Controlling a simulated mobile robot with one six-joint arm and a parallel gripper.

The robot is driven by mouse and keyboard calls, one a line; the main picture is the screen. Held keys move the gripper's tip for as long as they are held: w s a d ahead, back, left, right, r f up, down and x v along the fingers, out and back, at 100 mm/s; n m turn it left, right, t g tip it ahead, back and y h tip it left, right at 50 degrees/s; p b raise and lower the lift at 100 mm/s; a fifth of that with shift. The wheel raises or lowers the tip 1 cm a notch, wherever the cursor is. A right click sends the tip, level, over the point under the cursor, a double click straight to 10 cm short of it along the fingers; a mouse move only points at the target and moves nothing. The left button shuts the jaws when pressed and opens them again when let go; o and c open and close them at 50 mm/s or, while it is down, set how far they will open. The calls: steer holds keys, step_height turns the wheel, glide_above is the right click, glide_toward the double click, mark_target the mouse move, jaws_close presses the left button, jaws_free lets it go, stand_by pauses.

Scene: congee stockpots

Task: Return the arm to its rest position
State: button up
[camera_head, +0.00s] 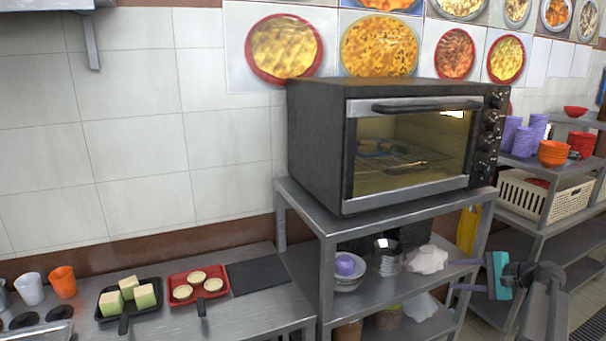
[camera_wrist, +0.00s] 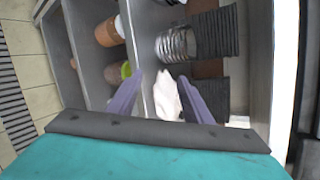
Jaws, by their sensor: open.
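My gripper (camera_head: 454,275), with a teal body and two purple fingers, is at the right, in front of the metal rack, pointing left toward its shelves. The fingers are apart and nothing shows held between them. In the wrist view my gripper (camera_wrist: 159,76) frames a crumpled white cloth (camera_wrist: 167,98) lying on a shelf beyond the fingertips. That white cloth (camera_head: 426,259) also shows in the head view, left of the fingers. How far the fingertips are from the shelf edge is hard to tell.
A black toaster oven (camera_head: 318,140) sits on the rack top (camera_head: 309,207). Stacked metal bowls (camera_head: 388,258) and a white bowl (camera_head: 348,282) stand below. A counter (camera_head: 260,313) holds a red pan (camera_head: 203,276) and a black pan (camera_head: 115,309). A cup shelf (camera_head: 549,168) is at right.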

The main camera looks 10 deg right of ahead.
steer(key=s+a+f+n+g, duration=0.2)
steer(key=s+a+f+g, duration=0.1)
steer(key=a+f, duration=0.75)
steer(key=s+a+f+n+g, duration=0.2)
steer(key=s+a+f+g, duration=0.1)
steer(key=a+f, duration=0.75)
steer(key=s+a+f+n+g, duration=0.3)
steer(key=a+f, duration=0.6)
steer(key=f, duration=0.3)
steer(key=s+a+f+n+g+h, duration=0.2)
steer(key=s+a+f+n+g, duration=0.2)
steer(key=s+a+f, duration=0.85)
steer(key=s+f+n+g+h, duration=0.3)
steer(key=s+n, duration=0.3)
steer(key=s, duration=1)
steer(key=shift+s+a+h, duration=0.2)
steer(key=shift+s+h, duration=0.05)
steer(key=shift+h, duration=0.35)
steer(key=shift+w, duration=0.15)
